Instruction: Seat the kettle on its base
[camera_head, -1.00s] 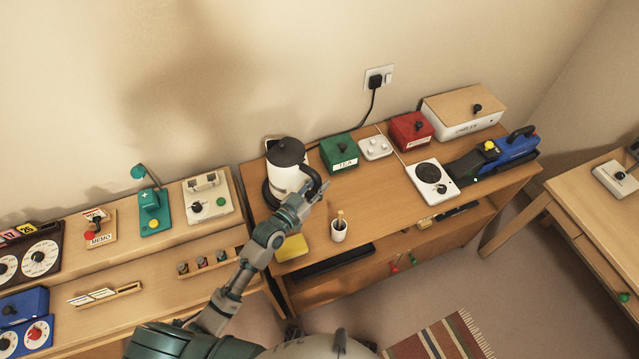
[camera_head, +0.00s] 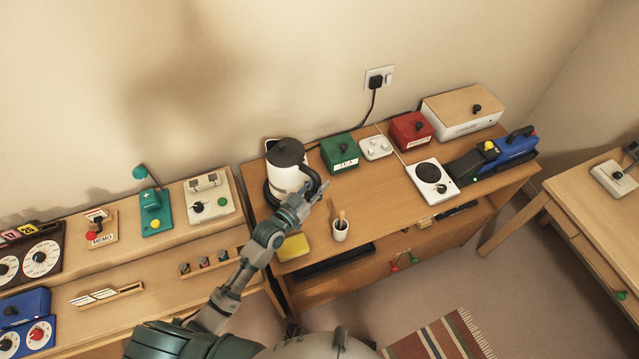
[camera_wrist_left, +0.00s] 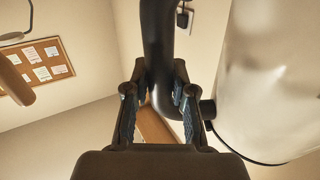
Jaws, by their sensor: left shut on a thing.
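The white kettle (camera_head: 287,178) with a black lid stands upright at the left end of the wooden desk. A dark base (camera_head: 268,194) shows at its lower left edge; whether the kettle is fully seated on it I cannot tell. My left gripper (camera_head: 318,188) is at the kettle's right side, shut on its black handle. In the left wrist view the handle (camera_wrist_left: 158,60) runs between the two fingers, and the white kettle body (camera_wrist_left: 268,85) fills the right side. My right gripper is not in view.
A cup with sticks (camera_head: 340,231) stands just right of my left gripper. A yellow pad (camera_head: 292,248) lies at the front edge. A green tea box (camera_head: 340,153) stands behind to the right. A cord runs to the wall socket (camera_head: 379,78). The desk's middle is clear.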

